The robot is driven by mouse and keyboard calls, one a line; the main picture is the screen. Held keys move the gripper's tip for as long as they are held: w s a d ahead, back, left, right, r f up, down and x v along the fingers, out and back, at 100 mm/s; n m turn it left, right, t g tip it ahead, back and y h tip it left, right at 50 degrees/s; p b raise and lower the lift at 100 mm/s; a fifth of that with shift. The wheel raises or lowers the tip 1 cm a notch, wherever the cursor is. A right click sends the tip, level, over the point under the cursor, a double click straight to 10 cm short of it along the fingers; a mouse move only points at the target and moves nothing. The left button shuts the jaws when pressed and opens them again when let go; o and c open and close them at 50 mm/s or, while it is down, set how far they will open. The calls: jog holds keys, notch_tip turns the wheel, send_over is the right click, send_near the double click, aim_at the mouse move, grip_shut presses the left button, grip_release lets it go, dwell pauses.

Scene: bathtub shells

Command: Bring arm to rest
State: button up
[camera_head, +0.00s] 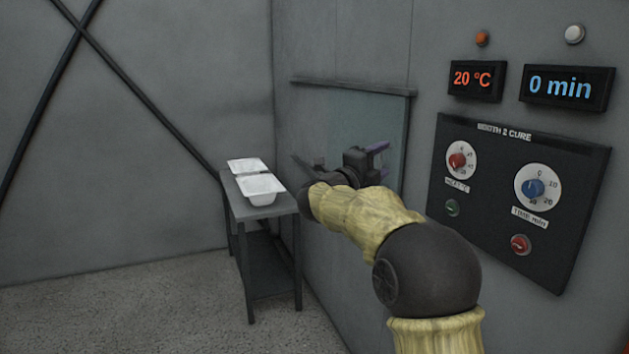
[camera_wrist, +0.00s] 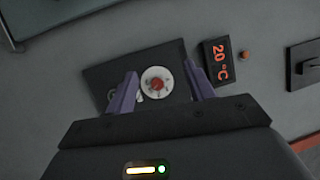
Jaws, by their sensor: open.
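My arm, in yellowish covers with dark joints, reaches forward from the lower right in the head view. My gripper (camera_head: 376,155) is in front of the greenish window panel, with purple fingers. In the wrist view my gripper (camera_wrist: 160,92) shows its two purple fingers spread apart, with nothing held between them. The red heat dial (camera_wrist: 158,84) on the dark control panel appears between the fingers, beyond them. The dial also shows in the head view (camera_head: 458,161).
The control panel (camera_head: 560,160) is on the right wall, below displays reading "20 °C" (camera_head: 476,80) and "0 min" (camera_head: 566,88). Floor at the lower left is clear.

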jog(key=s+a+f+n+y, duration=0.2)
jog(key=s+f+n+y, duration=0.1)
jog(key=f+n+y, duration=0.3)
jog(key=s+a+f+n+g+y, duration=0.1)
jog(key=s+a+f+n+y, duration=0.2)
jog(key=f+n, duration=0.5)
jog(key=s+a+f+n+y, duration=0.1)
jog(key=s+f+n+y, duration=0.3)
jog(key=f+n+y, duration=0.25)
jog(key=s+d+f+n+g, duration=0.1)
jog(key=s+f+n+g, duration=0.15)
jog(key=s+f, duration=0.45)
jog(key=s+d+f+n+g, duration=0.1)
jog(key=s+f+n+g, duration=0.2)
jog(key=s, duration=0.7)
jog(key=s+d+f+n+g, duration=0.2)
jog(key=s+f+g, duration=0.35)
jog(key=s, duration=0.35)
notch_tip(320, 180, up, 20)
jog(key=t+p, duration=0.1)
jog(key=p, duration=1.8)
jog(key=shift+w+a+h+p, duration=0.3)
jog(key=shift+w+h+p, duration=0.05)
jog(key=shift+p, duration=0.05)
jog(key=shift+f, duration=0.15)
